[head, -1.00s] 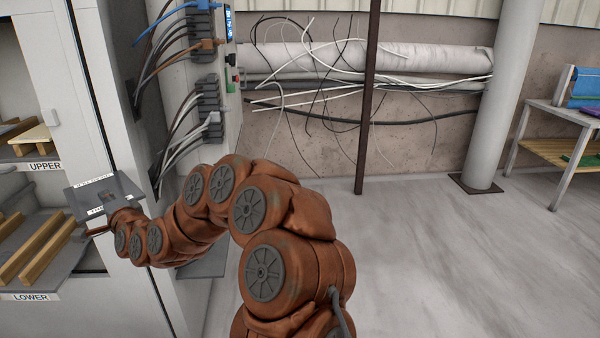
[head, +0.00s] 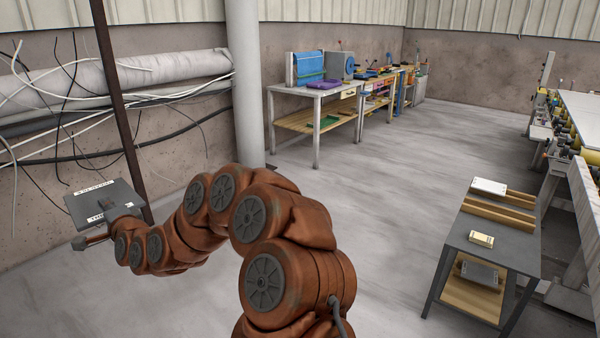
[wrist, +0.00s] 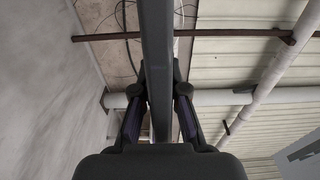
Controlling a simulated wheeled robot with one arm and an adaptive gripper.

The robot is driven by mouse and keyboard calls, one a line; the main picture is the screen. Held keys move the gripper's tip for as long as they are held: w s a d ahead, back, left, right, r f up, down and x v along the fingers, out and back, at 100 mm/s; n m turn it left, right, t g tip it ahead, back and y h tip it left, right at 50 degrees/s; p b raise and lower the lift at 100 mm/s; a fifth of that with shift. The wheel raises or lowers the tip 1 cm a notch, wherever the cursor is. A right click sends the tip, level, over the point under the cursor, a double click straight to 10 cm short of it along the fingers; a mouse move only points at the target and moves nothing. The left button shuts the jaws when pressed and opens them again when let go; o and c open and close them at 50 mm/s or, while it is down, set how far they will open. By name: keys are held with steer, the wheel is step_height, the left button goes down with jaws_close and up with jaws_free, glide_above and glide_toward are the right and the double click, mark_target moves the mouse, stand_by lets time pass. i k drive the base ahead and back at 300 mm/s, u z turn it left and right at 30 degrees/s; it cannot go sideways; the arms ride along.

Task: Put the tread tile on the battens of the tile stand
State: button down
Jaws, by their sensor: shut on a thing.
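My gripper (head: 108,213) is shut on a flat dark grey tile (head: 82,205) with white labels, whose small print I cannot read. The tile is held up in the air at the left of the head view. In the wrist view the tile (wrist: 156,60) shows edge-on between the two fingers of my gripper (wrist: 159,95). A dark stand (head: 508,252) at the right has wooden battens (head: 497,216) across its top. A white-topped piece (head: 489,187) lies at its far end, and a small cream label block (head: 481,239) sits nearer. My gripper is far from this stand.
A grey tile-like piece (head: 480,273) lies on the stand's lower wooden shelf. A roller line (head: 570,135) runs behind it at the right. A workbench (head: 318,92) stands at the back, beside a pale column (head: 245,80). The floor between is clear.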

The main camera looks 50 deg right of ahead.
mark_target(481, 205)
steer(key=z, duration=1.9)
steer(key=i, duration=5.05)
steer(key=z, duration=1.65)
